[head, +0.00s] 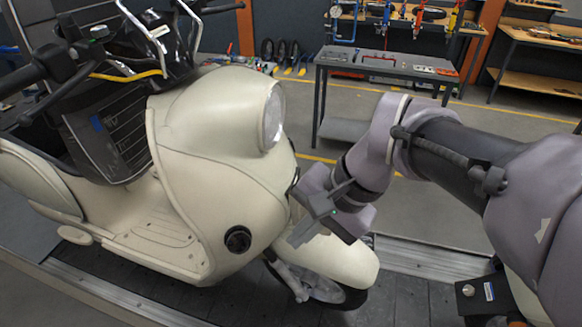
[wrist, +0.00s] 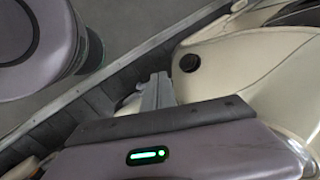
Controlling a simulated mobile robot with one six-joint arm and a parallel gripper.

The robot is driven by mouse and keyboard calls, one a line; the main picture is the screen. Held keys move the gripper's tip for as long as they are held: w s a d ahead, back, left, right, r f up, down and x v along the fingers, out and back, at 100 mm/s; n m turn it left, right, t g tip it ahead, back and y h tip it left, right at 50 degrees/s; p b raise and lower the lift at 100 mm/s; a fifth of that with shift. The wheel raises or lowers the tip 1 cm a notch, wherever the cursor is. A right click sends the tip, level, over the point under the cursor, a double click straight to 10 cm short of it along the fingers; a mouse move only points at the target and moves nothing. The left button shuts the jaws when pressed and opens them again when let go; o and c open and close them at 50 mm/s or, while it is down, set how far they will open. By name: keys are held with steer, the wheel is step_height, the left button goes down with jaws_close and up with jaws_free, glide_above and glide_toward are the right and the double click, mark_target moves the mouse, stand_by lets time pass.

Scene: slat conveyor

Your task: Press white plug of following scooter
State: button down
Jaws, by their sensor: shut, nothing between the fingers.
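A cream scooter (head: 205,110) stands on the slat conveyor, its front toward the right, headlight and front wheel in view. A small white piece (head: 159,31) sits among dark parts and cables at the open handlebar area; I cannot tell whether it is the white plug. My gripper (head: 302,234) is shut and empty, beside the scooter's front, above the front fender; I cannot tell if it touches. In the wrist view my gripper's fingers (wrist: 156,90) are together, left of a round dark opening (wrist: 190,62) in the scooter's cream body (wrist: 245,58). No white plug is clear there.
The slat conveyor (head: 405,300) runs under the scooter. A grey workbench (head: 385,65) with tools stands behind, beyond yellow floor lines. Handlebar, cables and a yellow wire (head: 125,76) crowd the scooter's top. Open floor (head: 425,205) lies between conveyor and workbench.

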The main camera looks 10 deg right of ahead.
mark_target(297, 178)
steer(key=w+d+f+m+y+b, duration=0.2)
steer(key=w+d+f+m+y, duration=0.2)
steer(key=w, duration=0.4)
steer(key=w+d+f+m+y+b, duration=0.1)
steer(key=w+d+f+m+y, duration=0.3)
steer(key=w, duration=0.4)
steer(key=w+d+f+m+t+y+b, duration=0.1)
steer(key=w+d+f+m+t, duration=0.2)
steer(key=d, duration=0.4)
steer(key=w+d+f+m+t+y, duration=0.1)
steer(key=w+d+f+m+t, duration=0.2)
steer(key=d, duration=0.4)
step_height(297, 178, down, 2)
steer(key=shift+f+m+y+b, duration=0.1)
steer(key=shift+m+y+b, duration=0.3)
steer(key=shift+m, duration=0.1)
steer(key=b+x, duration=0.3)
steer(key=x, duration=1)
steer(key=shift+w+a, duration=0.1)
steer(key=shift+w, duration=0.05)
steer(key=shift+w+a, duration=0.15)
steer(key=shift+a, duration=0.05)
